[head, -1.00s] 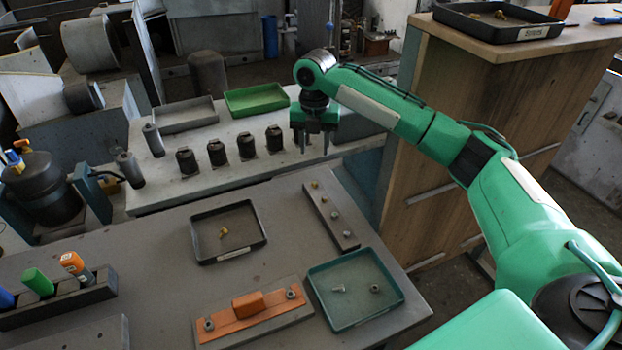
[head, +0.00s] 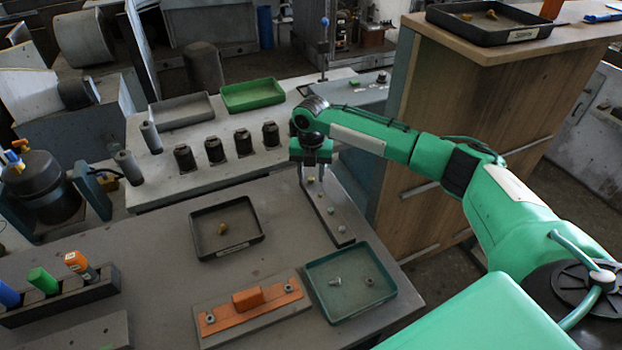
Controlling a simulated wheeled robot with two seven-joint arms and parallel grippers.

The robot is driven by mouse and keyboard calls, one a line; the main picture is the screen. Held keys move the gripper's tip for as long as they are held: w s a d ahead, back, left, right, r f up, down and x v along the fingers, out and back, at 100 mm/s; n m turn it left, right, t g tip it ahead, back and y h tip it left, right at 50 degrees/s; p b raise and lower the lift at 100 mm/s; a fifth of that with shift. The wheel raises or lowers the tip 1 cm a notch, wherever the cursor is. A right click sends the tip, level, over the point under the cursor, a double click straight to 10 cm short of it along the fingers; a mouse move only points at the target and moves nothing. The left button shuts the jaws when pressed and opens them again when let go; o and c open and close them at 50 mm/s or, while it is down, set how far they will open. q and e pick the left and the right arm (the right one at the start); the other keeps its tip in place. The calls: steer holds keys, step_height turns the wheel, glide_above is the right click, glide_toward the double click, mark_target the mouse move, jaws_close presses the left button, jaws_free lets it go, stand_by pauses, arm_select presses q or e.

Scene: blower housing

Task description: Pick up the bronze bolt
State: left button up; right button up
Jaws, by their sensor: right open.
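My right gripper (head: 311,178) points down over the far end of a narrow dark bar (head: 336,237). Its two fingers are apart, one on each side of a small golden-bronze bolt head (head: 310,181) at that end. I cannot tell whether the fingers touch it. My left gripper is not in view.
A green tray (head: 350,311) with a silver bolt and a nut sits right of an orange bracket (head: 248,302). Several black cylinders stand on the rear bench (head: 200,190). A wooden cabinet (head: 470,110) with another black tray on top rises at right.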

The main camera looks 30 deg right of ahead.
mark_target(311, 178)
steer(key=c, duration=0.8)
steer(key=shift+r, duration=0.1)
steer(key=shift+r+b, duration=1.6)
steer(key=shift+r, duration=8.35)
